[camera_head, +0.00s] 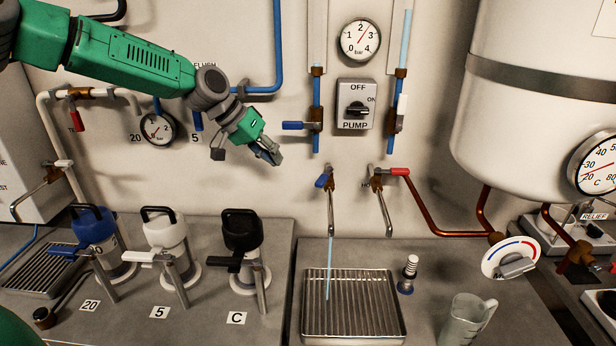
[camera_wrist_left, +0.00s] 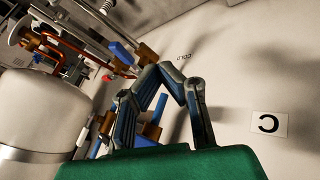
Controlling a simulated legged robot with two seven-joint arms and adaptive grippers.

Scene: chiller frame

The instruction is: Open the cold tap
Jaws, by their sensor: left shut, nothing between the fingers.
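The cold tap (camera_head: 325,182) has a blue lever and a brown body, on the back wall right of centre in the head view. A thin pale-blue stream of water (camera_head: 329,265) runs from its spout down to the metal drain grate (camera_head: 353,338). My left gripper (camera_head: 272,157) is up and left of the tap, apart from it, shut and empty. In the left wrist view, the gripper's fingers (camera_wrist_left: 164,72) meet in an arch. A blue lever (camera_wrist_left: 122,52) beside a small wall label there looks like the cold tap. My right gripper is not in view.
A red-lever tap (camera_head: 398,171) is just right of the cold tap. A clear jug (camera_head: 466,322) and a small dark-based fitting (camera_head: 407,275) stand right of the grate.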

